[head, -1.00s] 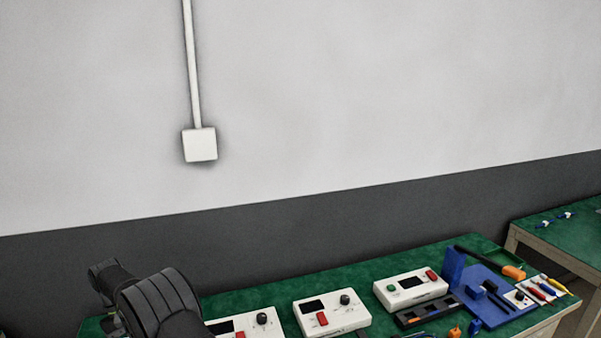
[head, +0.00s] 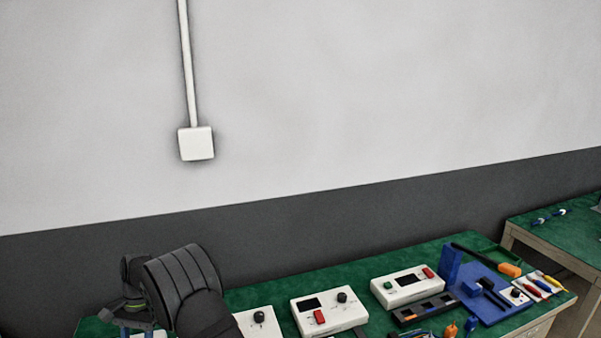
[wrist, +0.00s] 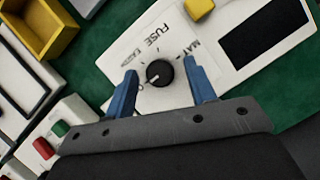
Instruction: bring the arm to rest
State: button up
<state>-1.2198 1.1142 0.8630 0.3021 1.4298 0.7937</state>
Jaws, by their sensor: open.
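My gripper (wrist: 163,92) is open in the wrist view, its two blue fingers apart with nothing between them. Beyond the fingertips is a white device with a black knob (wrist: 159,73), printed lettering and a dark screen (wrist: 265,38). The knob shows in the gap between the fingers; I cannot tell how far below them it lies. In the head view my gripper (head: 136,331) is at the bottom left, over the green bench, partly cut off by the frame edge.
The green bench (head: 330,274) carries several white devices, such as one with a red switch (head: 330,311) and one with a green button (head: 405,287). A blue fixture (head: 490,294) stands at the right. A yellow bin (wrist: 42,28) shows in the wrist view. The air above the bench is clear.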

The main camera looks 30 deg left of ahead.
jog(key=m+y, duration=0.2)
jog(key=m, duration=0.2)
jog(key=shift+d+m, duration=0.1)
jog(key=shift+m, duration=0.3)
jog(key=n+h, duration=0.1)
jog(key=n, duration=0.3)
jog(key=shift+h, duration=0.3)
jog(key=n, duration=0.1)
jog(key=n+h, duration=0.1)
jog(key=n, duration=0.1)
jog(key=n+t, duration=0.1)
jog(key=n, duration=0.1)
jog(key=shift+a+h, duration=0.25)
jog(key=shift+h, duration=0.15)
jog(key=shift+s+n+t+h, duration=0.15)
jog(key=shift+n+t+h, duration=0.4)
jog(key=shift+n, duration=1.45)
